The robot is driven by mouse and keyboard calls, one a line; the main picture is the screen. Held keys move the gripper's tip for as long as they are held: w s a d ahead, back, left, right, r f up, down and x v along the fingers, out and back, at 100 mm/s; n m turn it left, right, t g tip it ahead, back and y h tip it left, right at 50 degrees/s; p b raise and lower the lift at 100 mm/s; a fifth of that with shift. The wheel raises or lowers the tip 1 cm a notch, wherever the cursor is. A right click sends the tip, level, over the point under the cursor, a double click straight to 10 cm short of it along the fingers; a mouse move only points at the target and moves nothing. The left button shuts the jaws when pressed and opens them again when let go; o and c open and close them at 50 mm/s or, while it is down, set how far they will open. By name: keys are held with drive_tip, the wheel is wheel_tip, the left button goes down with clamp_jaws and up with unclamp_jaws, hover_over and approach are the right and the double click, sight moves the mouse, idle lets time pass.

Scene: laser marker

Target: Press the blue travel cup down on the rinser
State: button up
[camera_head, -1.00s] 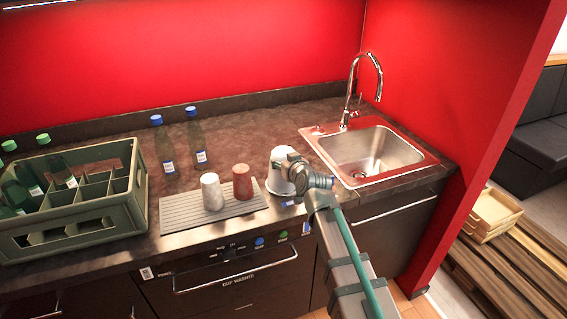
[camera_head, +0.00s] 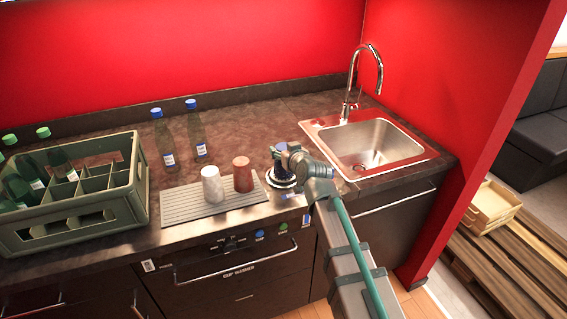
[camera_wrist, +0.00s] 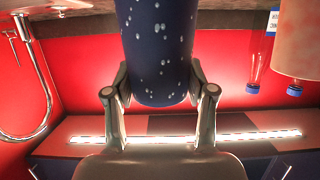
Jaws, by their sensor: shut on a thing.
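The blue travel cup (camera_head: 279,169) has white specks and is partly hidden by my gripper in the head view. It fills the upper middle of the wrist view (camera_wrist: 158,50), which is upside down. My gripper (camera_head: 287,155) is shut on it, with one finger on each side (camera_wrist: 158,95). The cup is at the round rinser (camera_head: 284,184), whose pale rim shows below it at the counter's front. I cannot tell whether the cup is pressed down.
A ribbed drain mat (camera_head: 185,208) holds a white cup (camera_head: 212,185) and a reddish cup (camera_head: 242,174) left of the rinser. The sink (camera_head: 375,150) with a tall tap (camera_head: 380,70) is right. Bottles (camera_head: 164,145) and a green crate (camera_head: 70,222) are farther left.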

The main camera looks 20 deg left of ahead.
drive_tip(key=shift+r+p, duration=1.65)
drive_tip(key=shift+r, duration=2.3)
